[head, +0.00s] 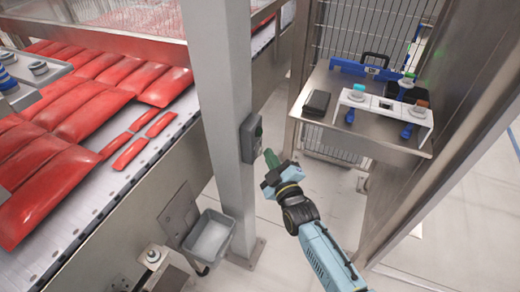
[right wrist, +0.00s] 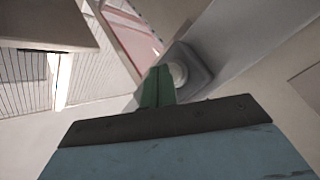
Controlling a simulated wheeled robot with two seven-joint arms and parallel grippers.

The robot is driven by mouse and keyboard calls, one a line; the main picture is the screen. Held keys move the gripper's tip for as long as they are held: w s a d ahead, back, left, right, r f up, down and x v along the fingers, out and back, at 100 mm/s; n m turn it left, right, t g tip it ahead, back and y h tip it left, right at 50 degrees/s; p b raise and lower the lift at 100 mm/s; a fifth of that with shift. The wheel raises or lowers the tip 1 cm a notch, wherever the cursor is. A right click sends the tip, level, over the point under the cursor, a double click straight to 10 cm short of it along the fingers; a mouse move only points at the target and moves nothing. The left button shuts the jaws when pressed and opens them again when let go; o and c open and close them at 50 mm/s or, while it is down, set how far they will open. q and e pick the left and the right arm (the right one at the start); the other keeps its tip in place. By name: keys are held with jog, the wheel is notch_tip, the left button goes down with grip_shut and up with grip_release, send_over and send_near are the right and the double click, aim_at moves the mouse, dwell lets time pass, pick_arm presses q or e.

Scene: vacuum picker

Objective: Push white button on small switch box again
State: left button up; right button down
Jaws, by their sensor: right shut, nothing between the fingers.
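The small switch box (head: 251,138) is a grey box mounted on the grey upright post. In the right wrist view the box (right wrist: 199,64) shows a round white button (right wrist: 178,74) on its face. My right gripper (head: 270,158), with green fingertips, is just right of and slightly below the box in the head view. In the right wrist view its shut green fingers (right wrist: 157,86) point at the box, overlapping the button's left edge. I cannot tell whether they touch it. Nothing is between the fingers. My left gripper is not in view.
The post (head: 220,95) stands beside a conveyor with red packs (head: 60,190). A grey bin (head: 208,238) hangs low by the post. A metal table (head: 390,140) with a white button panel stands at right, near a mesh fence. Open floor lies around my right arm.

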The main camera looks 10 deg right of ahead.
pick_arm(q)
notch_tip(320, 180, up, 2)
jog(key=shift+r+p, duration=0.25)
jog(key=shift+p, duration=0.9)
pick_arm(e)
jog(key=s+d, duration=0.1)
jog(key=d, duration=0.1)
jog(key=s+d, duration=0.2)
jog(key=shift+s+d, duration=0.15)
jog(key=shift+d, duration=0.25)
